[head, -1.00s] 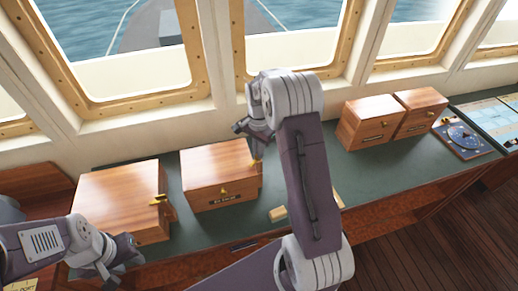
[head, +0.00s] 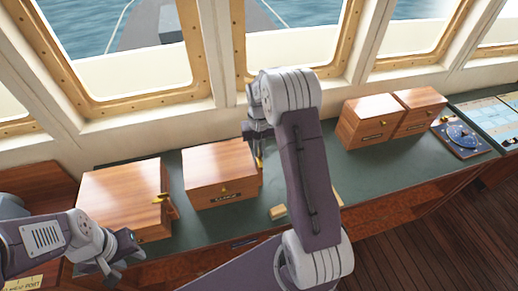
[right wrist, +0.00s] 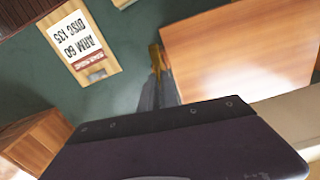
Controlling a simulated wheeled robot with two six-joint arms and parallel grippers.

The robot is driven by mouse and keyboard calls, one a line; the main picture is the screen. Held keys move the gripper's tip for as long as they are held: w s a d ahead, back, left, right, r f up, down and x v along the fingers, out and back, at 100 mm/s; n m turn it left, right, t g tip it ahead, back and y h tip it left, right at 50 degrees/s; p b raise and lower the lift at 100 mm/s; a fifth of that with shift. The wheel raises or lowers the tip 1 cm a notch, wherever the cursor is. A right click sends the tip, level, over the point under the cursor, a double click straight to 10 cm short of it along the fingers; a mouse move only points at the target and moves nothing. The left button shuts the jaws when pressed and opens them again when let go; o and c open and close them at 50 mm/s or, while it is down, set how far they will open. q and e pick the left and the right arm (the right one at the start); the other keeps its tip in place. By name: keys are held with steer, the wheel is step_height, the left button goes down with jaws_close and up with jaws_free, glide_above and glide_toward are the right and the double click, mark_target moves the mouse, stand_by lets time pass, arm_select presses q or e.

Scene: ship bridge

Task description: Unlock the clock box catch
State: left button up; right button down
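A wooden box (head: 220,166) with a small brass knob and a dark label, too small to read, stands mid-left on the green counter. A brass catch (head: 259,163) is at its right side; it also shows in the right wrist view (right wrist: 156,58) beside the box (right wrist: 235,50). I cannot tell for sure that this is the clock box. My right gripper (head: 258,150) points down at the catch. In the wrist view its fingers (right wrist: 158,88) are at the catch's near end; their grip is unclear. My left gripper (head: 132,262) is open and empty, in front of the left box.
A larger wooden box (head: 120,190) with a brass fitting (head: 163,199) stands on the left. Two more boxes (head: 368,120) (head: 420,109) and a blue dial panel (head: 460,137) are on the right. A card reading "ARM 60 DISC 135" (right wrist: 80,42) lies on the counter near my right gripper.

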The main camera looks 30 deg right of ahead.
steer(key=shift+n, duration=0.6)
steer(key=c, duration=1.6)
jaws_free()
steer(key=shift+s, duration=0.1)
steer(key=shift+r, duration=0.15)
step_height(320, 180, up, 9)
steer(key=b, duration=0.2)
